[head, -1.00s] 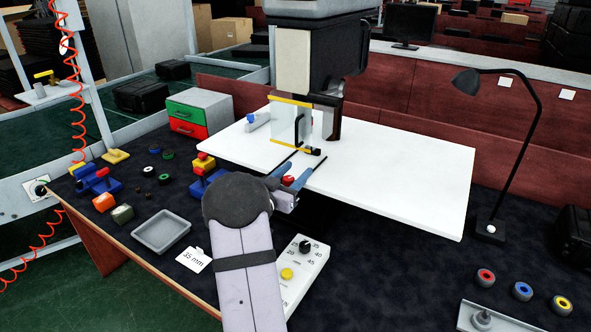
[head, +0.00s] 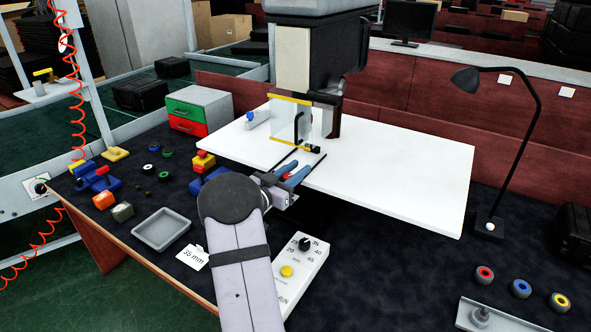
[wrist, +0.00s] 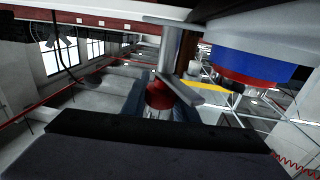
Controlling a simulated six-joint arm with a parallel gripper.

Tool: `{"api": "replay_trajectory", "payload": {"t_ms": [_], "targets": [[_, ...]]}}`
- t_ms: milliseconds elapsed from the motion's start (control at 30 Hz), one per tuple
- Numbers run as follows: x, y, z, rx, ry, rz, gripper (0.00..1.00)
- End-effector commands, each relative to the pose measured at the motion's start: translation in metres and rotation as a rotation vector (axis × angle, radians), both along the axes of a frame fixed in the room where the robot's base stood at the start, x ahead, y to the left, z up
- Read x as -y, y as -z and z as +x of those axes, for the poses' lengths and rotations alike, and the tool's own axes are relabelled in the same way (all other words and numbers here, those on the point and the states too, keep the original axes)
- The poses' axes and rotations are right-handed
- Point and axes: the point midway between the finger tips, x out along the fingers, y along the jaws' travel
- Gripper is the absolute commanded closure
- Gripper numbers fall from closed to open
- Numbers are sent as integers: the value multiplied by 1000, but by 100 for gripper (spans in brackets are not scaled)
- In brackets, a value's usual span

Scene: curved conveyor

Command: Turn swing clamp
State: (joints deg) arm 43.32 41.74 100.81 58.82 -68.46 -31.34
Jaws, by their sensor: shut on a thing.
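The swing clamp (wrist: 184,90) shows in the wrist view as a flat metal arm and upright post with a red collar (wrist: 158,96). My gripper (head: 291,174) has blue fingers and is at the front edge of the white table, just in front of the machine's guard. In the wrist view my gripper (wrist: 158,103) has its fingers on either side of the clamp's red collar, shut on it. A blue and red round part (wrist: 245,65) is close by at the right of the wrist view.
The machine (head: 308,60) with its clear, yellow-edged guard (head: 290,122) stands right behind my gripper. The white table (head: 410,180) is clear at right.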

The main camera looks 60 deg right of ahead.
Motion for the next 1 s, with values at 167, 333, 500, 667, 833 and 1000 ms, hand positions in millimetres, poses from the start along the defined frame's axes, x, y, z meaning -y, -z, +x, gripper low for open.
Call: {"api": "replay_trajectory", "payload": {"t_ms": [167,333,500,667,833,1000], "targets": [[-1,0,0,0,11,1,96],[-1,0,0,0,10,1,69],[-1,0,0,0,9,1,56],[-1,0,0,0,9,1,56],[-7,1,2,0,7,2,56],[-28,2,4,0,6,1,56]]}}
